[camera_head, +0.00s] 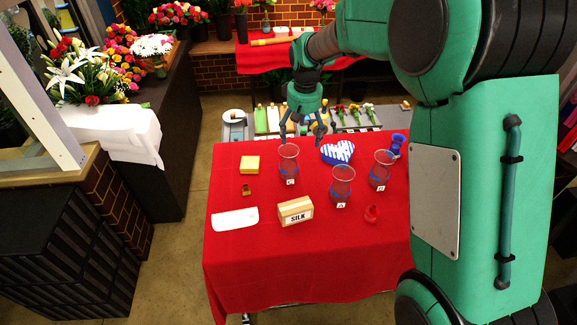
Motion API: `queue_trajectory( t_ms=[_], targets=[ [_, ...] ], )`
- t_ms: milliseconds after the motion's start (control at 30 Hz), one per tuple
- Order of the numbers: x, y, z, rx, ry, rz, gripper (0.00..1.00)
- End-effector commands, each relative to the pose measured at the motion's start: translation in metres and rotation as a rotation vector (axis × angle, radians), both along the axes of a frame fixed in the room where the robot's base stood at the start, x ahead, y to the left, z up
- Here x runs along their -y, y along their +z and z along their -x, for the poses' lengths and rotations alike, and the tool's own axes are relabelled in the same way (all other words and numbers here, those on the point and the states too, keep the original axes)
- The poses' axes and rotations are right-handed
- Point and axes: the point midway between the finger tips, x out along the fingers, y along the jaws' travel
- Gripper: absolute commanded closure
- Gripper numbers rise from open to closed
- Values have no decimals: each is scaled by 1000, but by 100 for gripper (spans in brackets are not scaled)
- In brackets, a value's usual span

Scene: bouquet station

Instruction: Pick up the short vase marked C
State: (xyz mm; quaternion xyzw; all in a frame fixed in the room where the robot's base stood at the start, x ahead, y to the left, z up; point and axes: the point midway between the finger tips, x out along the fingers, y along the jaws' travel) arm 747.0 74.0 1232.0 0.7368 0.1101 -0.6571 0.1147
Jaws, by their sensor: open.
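The glass vase marked C (289,160) stands upright on the red table, left of the other vases, with its label at its foot. My gripper (302,134) is open and points down close above and slightly right of vase C's rim; I cannot tell whether it touches the rim. Vase A (342,183) stands to the right and nearer. Another labelled glass vase (381,169) stands further right; its letter is hard to read.
On the red table (250,265) are a yellow block (250,164), a small brown item (246,190), a white cloth (235,220), a SILK box (295,211), a striped heart box (338,152), a red item (371,214) and a blue item (397,145). The front is clear.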

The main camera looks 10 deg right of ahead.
Motion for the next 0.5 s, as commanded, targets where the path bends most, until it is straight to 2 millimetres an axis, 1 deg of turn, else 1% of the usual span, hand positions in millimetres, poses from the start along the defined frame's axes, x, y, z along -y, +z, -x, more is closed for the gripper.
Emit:
queue_trajectory(
  t_ms=[33, 200, 400, 500],
  targets=[
    [-4, -7, -10, -15, 9, 2, 15],
    [-14, -36, -40, -49, 39, 8, 15],
    [-25, -71, -68, -86, 72, 14, 15],
    [-29, -85, -77, -98, 83, 15, 15]
  ],
)
